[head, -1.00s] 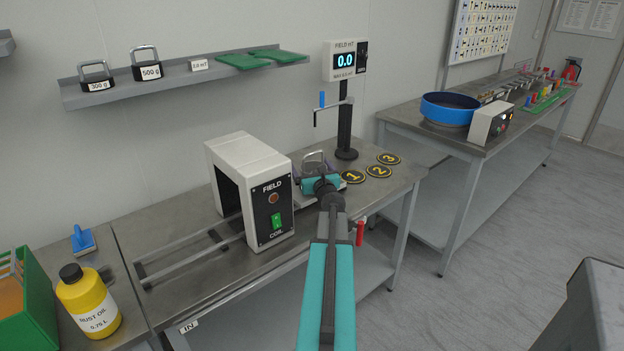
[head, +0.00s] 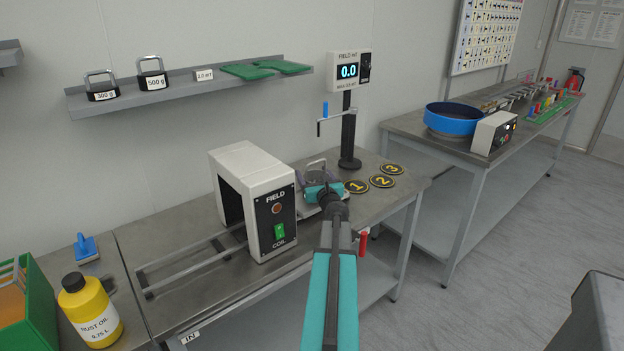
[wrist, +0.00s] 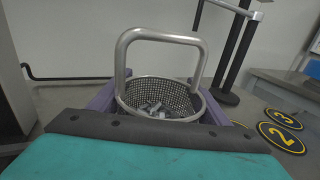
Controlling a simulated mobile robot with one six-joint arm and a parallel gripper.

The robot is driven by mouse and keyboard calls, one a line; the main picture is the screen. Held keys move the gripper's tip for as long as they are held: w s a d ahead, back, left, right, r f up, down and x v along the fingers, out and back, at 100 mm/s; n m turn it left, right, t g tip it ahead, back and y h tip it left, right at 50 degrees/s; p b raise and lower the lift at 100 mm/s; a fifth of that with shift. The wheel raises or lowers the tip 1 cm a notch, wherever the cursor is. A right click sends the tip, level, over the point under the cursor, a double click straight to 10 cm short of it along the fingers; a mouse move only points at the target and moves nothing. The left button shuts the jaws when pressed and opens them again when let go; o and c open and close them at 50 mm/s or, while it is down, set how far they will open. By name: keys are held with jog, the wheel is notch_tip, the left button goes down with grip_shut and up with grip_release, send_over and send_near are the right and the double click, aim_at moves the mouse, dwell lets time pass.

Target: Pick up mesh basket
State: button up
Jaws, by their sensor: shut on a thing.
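The mesh basket (wrist: 185,92) is a round metal mesh cup with a thick grey arched handle, upright, with small metal pieces inside. It also shows small in the head view (head: 317,174), near the coil's right side. My gripper (wrist: 160,98) has a teal body with purple fingers that reach along both sides of the basket, and it is shut on the basket. In the head view, my gripper (head: 319,180) hides most of the basket's near side. The basket's bottom is hidden, so I cannot tell whether it touches the grey carriage (head: 308,212) below.
The white field coil (head: 245,170) stands close on the left, with rails (head: 190,263) running through it. A dark post with the field meter (head: 349,70) rises behind. Numbered round pads (head: 382,181) lie free on the right. A shelf with weights (head: 190,88) hangs above.

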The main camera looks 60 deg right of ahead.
notch_tip(320, 180, up, 18)
jog(key=p, duration=0.4)
jog(key=shift+f, duration=0.15)
dwell(0.5)
jog(key=shift+s, duration=0.1)
